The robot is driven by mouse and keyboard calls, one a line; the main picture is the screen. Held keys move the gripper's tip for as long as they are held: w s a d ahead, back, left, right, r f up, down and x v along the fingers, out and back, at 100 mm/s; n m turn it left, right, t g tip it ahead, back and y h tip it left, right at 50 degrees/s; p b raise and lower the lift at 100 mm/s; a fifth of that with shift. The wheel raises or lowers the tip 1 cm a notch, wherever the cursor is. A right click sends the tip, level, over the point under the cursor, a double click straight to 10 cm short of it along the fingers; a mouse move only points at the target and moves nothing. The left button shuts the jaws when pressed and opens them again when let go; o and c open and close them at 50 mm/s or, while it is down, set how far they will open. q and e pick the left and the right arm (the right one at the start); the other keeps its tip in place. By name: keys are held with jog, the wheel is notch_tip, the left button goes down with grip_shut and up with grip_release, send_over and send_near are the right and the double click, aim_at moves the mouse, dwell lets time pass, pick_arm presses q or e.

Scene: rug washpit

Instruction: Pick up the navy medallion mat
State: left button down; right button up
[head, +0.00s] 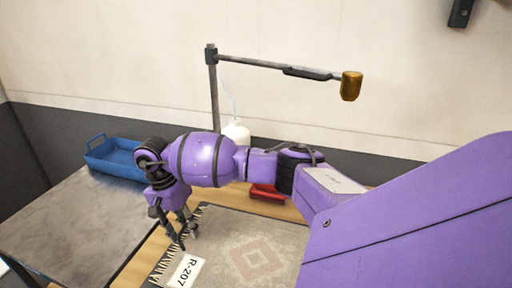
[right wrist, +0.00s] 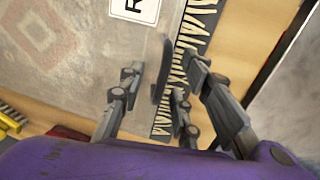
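A grey-beige mat (head: 222,237) with a faded pink diamond medallion lies flat on the wooden surface. I see no navy mat in either view. A black-and-white fringe runs along its left end, and a white label reading R-207 (head: 186,271) lies by that end. The mat also shows in the right wrist view (right wrist: 85,65), its fringe below the fingers. My right gripper (head: 185,238) is over the fringed end, fingers pointing down and spread apart, with nothing between them. Whether the fingertips touch the mat is unclear. My left gripper is out of view.
A grey table (head: 75,225) stands at left with a blue tray (head: 117,160) at its back. Behind the mat are a red object (head: 267,192), a white bottle (head: 238,132) and a post with a horizontal arm (head: 265,64) ending in a brass head. My purple arm hides the right side.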

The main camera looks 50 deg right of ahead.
grip_shut()
dwell(0.7)
